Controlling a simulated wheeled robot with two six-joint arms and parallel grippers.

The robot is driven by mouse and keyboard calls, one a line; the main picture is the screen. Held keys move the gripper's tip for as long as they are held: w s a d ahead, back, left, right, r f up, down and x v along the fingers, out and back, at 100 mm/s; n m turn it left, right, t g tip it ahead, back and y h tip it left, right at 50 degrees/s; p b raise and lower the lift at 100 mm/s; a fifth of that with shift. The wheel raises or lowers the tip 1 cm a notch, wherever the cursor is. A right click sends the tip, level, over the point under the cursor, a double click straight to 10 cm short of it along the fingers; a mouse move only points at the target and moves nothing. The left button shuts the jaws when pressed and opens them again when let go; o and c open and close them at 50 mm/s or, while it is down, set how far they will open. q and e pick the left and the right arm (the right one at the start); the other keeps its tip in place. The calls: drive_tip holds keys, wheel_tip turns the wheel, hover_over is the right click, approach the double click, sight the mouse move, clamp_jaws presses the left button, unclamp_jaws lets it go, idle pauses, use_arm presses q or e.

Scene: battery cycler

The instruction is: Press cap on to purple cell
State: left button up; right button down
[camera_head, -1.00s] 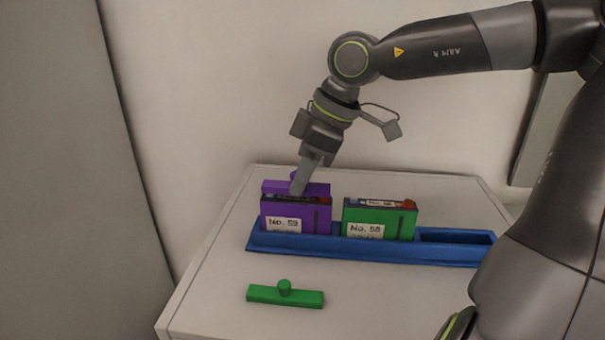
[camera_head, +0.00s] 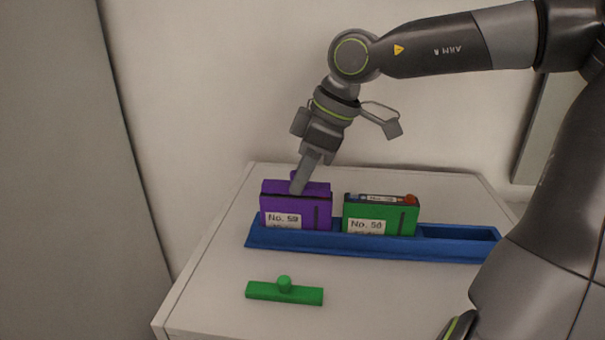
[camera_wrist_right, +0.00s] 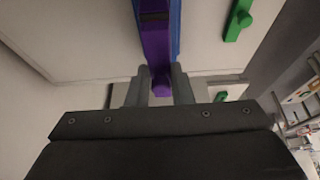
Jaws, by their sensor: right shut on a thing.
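The purple cell (camera_head: 295,212), labelled No. 59, stands upright in the left slot of the blue rack. The purple cap (camera_head: 318,190) lies along its top, with only a thin dark line showing between them. I cannot tell whether it is fully seated. My right gripper (camera_head: 298,190) points down at the cap and is shut on its knob. In the right wrist view the knob (camera_wrist_right: 160,83) of the purple cap sits between the two fingers of my right gripper (camera_wrist_right: 160,92). My left gripper is not in view.
The blue rack (camera_head: 300,238) also holds a green cell (camera_head: 378,217) in its middle slot; its right slot is empty. A loose green cap (camera_head: 285,293) lies on the white tabletop (camera_head: 210,300) in front. A wall stands close behind.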

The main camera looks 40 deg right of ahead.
drive_tip(key=c, duration=0.7)
unclamp_jaws()
drive_tip(key=shift+r+p, duration=2)
drive_tip(key=shift+r, duration=1.55)
clamp_jaws()
